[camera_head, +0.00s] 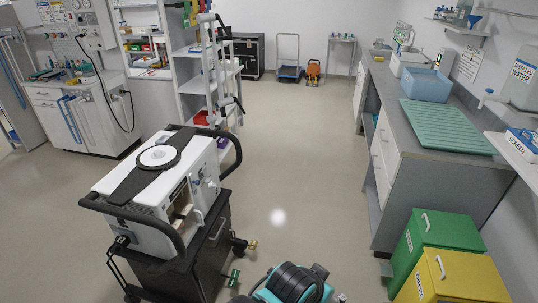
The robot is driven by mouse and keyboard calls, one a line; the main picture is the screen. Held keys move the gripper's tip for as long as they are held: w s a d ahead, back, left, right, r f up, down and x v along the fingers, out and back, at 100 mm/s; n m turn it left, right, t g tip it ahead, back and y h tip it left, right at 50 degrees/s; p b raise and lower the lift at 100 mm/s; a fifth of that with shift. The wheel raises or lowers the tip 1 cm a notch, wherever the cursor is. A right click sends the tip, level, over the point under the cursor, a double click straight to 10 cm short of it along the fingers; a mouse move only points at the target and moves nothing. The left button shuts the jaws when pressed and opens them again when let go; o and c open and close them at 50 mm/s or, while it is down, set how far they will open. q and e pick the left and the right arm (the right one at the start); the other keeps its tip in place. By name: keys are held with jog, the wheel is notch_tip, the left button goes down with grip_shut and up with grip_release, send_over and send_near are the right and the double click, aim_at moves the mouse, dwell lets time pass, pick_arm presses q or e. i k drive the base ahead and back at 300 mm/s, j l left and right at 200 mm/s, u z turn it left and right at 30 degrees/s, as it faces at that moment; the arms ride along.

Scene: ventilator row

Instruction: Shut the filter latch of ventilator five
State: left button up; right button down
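A white ventilator-like machine (150,205) with black handle bars and a round disc on top stands on a dark wheeled cart (205,250), left of centre. An open recess (181,208) with tan parts inside shows on its right-hand side, beside some small knobs and ports. I cannot read a number on the machine, so I cannot tell whether it is ventilator five. I cannot make out a filter latch or its state. Neither of my grippers is in view.
A teal and black device (290,283) is cut off at the bottom edge. A green bin (432,232) and a yellow bin (462,278) stand at lower right, before a grey counter (420,150). Shelving (190,75) stands behind the cart. The middle floor is clear.

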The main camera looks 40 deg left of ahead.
aim_at(194, 191)
jog(key=u, duration=2.15)
